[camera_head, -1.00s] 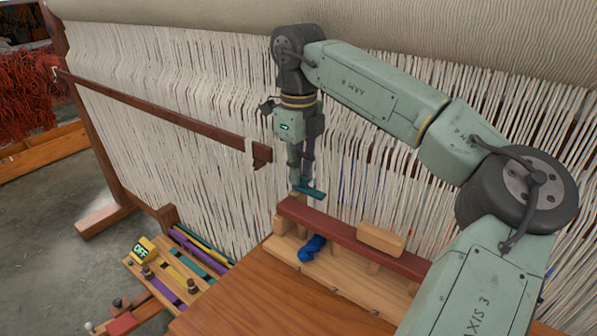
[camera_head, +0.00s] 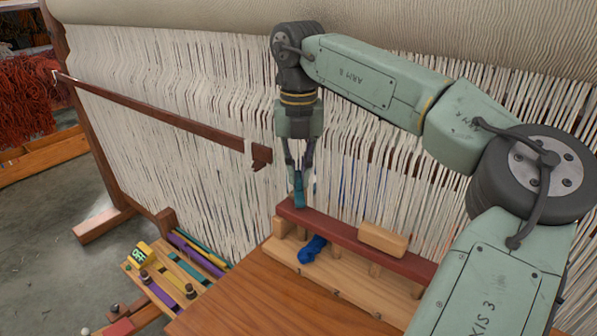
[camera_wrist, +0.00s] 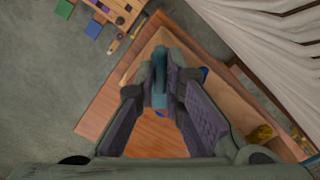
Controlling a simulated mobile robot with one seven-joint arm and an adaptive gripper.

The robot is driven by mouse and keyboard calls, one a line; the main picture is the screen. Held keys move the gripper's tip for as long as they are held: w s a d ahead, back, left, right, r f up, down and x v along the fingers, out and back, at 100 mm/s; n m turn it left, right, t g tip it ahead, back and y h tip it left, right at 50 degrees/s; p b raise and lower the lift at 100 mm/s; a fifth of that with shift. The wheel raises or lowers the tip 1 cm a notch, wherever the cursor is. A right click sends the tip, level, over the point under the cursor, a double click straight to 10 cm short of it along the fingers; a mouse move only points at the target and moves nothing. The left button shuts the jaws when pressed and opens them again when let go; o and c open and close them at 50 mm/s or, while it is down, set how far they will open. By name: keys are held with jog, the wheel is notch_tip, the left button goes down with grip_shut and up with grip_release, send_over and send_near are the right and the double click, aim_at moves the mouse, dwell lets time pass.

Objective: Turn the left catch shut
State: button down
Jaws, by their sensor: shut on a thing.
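A teal bar-shaped piece, seemingly the left catch (camera_head: 299,197), is at the left end of a dark red bar (camera_head: 340,235). My gripper (camera_head: 300,178) points down over that end, with its fingers shut on the teal piece. In the wrist view the teal piece (camera_wrist: 159,88) shows between the fingertips (camera_wrist: 162,100). It now lies roughly along the fingers' line of sight; its contact with the red bar is hidden. A light wooden block (camera_head: 382,239) sits on the red bar further right.
A blue skein (camera_head: 312,249) hangs at the wooden rack (camera_head: 340,280) under the red bar. The loom's white warp threads (camera_head: 200,130) stand close behind my gripper. A slatted crate (camera_head: 165,280) with coloured sticks stands at lower left. The brown table top (camera_head: 240,300) is bare.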

aim_at(299, 175)
jog(key=shift+m, duration=0.8)
jog(key=shift+r, duration=0.1)
jog(key=c, duration=1.7)
grip_release()
notch_tip(299, 175, up, 7)
jog(key=shift+r, duration=0.2)
